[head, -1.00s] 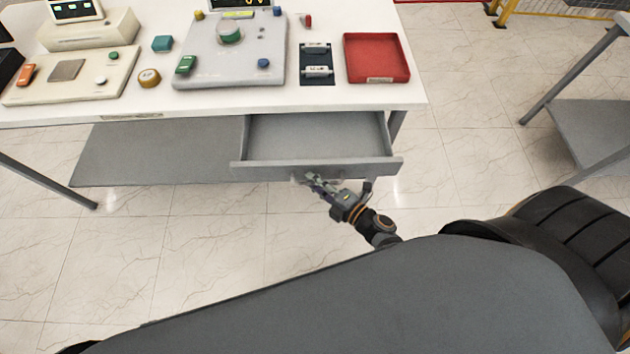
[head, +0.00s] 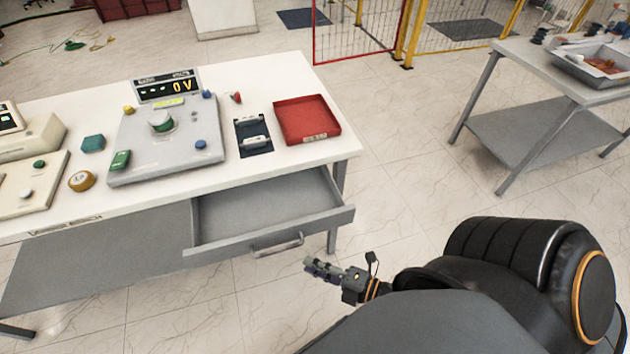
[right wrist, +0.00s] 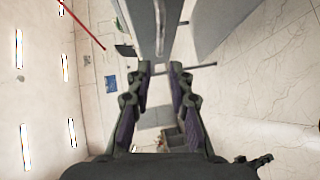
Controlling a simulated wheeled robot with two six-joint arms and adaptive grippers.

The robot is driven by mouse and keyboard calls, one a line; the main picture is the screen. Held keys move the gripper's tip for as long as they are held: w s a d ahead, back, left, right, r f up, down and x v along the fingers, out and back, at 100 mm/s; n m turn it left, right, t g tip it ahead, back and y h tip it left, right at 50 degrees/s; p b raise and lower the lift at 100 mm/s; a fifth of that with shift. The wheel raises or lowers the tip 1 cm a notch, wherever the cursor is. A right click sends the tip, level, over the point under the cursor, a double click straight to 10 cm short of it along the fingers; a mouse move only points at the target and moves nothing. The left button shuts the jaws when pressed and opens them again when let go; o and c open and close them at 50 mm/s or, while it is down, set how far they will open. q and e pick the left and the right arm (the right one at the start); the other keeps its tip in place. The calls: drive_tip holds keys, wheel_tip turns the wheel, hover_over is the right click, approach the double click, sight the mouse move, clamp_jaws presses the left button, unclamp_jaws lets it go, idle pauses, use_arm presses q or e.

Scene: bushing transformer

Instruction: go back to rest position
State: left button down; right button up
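My right gripper (head: 312,265) is in the head view, in front of the table and just right of the drawer handle (head: 278,245), apart from it. In the right wrist view its two fingers (right wrist: 160,72) stand apart with nothing between them. The grey drawer (head: 265,205) under the white tabletop is pulled open and looks empty. My left gripper is not in view.
The white table (head: 75,215) carries a grey test panel (head: 180,140), a red tray (head: 308,122) and a dark pad (head: 254,137) with small fittings. Another table (head: 545,115) stands at the right. Open tiled floor lies between them.

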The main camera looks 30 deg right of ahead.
idle(0.4)
drive_tip(key=s+d+f+m+g+h, duration=0.2)
drive_tip(key=d+f+m+h, duration=0.3)
drive_tip(key=f, duration=0.6)
drive_tip(key=s+d+f+m+g+h, duration=0.1)
drive_tip(key=d+f+m+g+h, duration=0.1)
drive_tip(key=d+f+m, duration=0.65)
drive_tip(key=s+a+f+m+g+h, duration=0.2)
drive_tip(key=s+f+m+g, duration=0.6)
drive_tip(key=s+f, duration=0.9)
drive_tip(key=shift+a+f+g, duration=0.5)
drive_tip(key=shift+a+f, duration=0.15)
drive_tip(key=shift+f, duration=0.15)
